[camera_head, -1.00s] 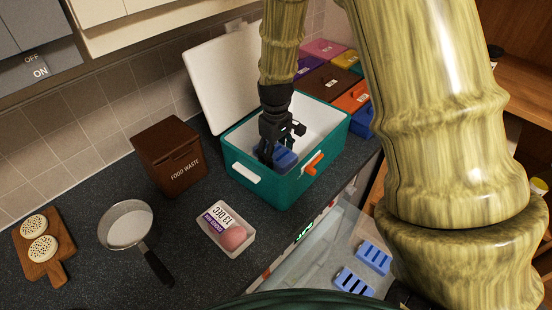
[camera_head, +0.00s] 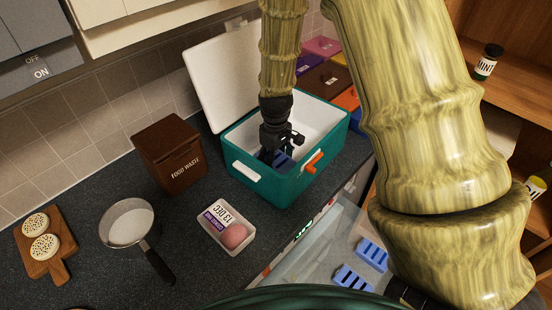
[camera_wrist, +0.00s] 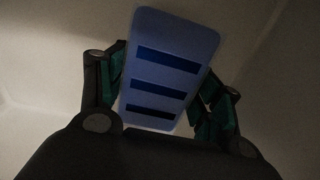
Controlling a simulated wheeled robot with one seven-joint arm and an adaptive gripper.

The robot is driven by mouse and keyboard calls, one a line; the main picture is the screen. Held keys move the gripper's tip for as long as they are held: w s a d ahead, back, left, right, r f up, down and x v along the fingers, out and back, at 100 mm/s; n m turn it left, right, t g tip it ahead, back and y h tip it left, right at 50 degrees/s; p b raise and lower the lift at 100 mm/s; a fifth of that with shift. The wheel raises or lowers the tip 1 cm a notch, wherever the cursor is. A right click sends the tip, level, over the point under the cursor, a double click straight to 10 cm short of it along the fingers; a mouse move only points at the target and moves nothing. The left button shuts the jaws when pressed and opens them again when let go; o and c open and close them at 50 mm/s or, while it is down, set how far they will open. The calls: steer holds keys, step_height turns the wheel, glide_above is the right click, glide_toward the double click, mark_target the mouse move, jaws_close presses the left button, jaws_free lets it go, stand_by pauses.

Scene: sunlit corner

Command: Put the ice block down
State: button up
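The blue ice block (camera_head: 283,161) is inside the teal cooler box (camera_head: 272,188), low behind its front wall. Its slotted face shows large in the wrist view (camera_wrist: 168,68). My gripper (camera_head: 272,152) reaches down into the open cooler. Its fingers (camera_wrist: 165,95) stand on both sides of the block and appear shut on it. Whether the block touches the cooler floor is hidden.
The white cooler lid (camera_head: 220,80) stands open at the back left. Two more blue blocks (camera_head: 372,254) lie in the open drawer (camera_head: 325,256).

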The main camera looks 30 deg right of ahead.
mark_target(276, 159)
steer(key=o, duration=0.3)
steer(key=shift+r+b, duration=1.6)
steer(key=shift+r, duration=4.75)
steer(key=shift+r, duration=0.1)
